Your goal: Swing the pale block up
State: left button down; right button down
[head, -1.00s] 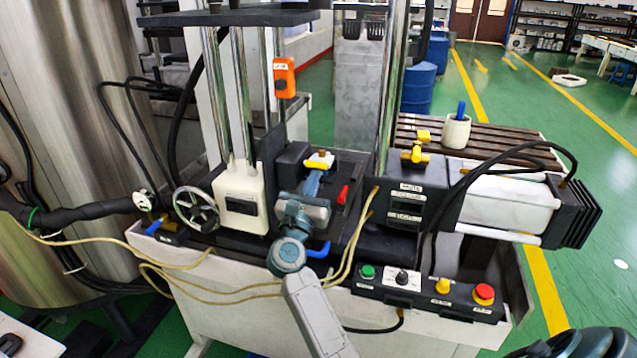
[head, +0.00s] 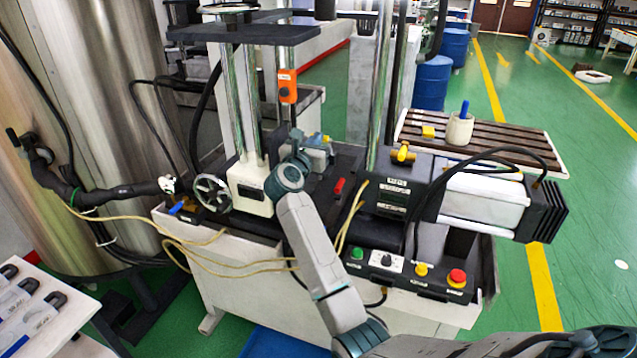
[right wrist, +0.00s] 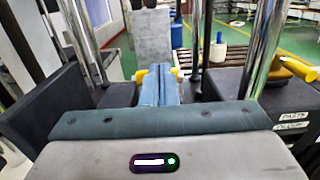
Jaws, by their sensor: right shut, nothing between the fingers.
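The pale block (head: 317,142) is small and has yellow parts. It sits between the metal columns, just beyond my right gripper (head: 299,137), which hides part of it. In the right wrist view, my right gripper (right wrist: 158,85) is shut with nothing between its fingers. Yellow ends (right wrist: 141,76) show on both sides of the fingers, and the fingers cover what lies between them. I cannot tell whether the fingertips touch the block. My left gripper is not in view.
Metal columns (head: 243,100) stand close on either side. An orange switch box (head: 287,86) hangs above. A red lever (head: 338,186), a handwheel (head: 212,193) and a button panel (head: 405,272) are near the arm. Loose yellowish cables (head: 215,262) cross the front.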

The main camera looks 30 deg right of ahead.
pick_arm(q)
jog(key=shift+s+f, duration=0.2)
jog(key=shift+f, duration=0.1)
pick_arm(e)
jog(key=shift+w+d+r, duration=0.7)
jog(key=shift+w+d, duration=0.1)
jog(key=shift+w, duration=0.05)
dwell(0.5)
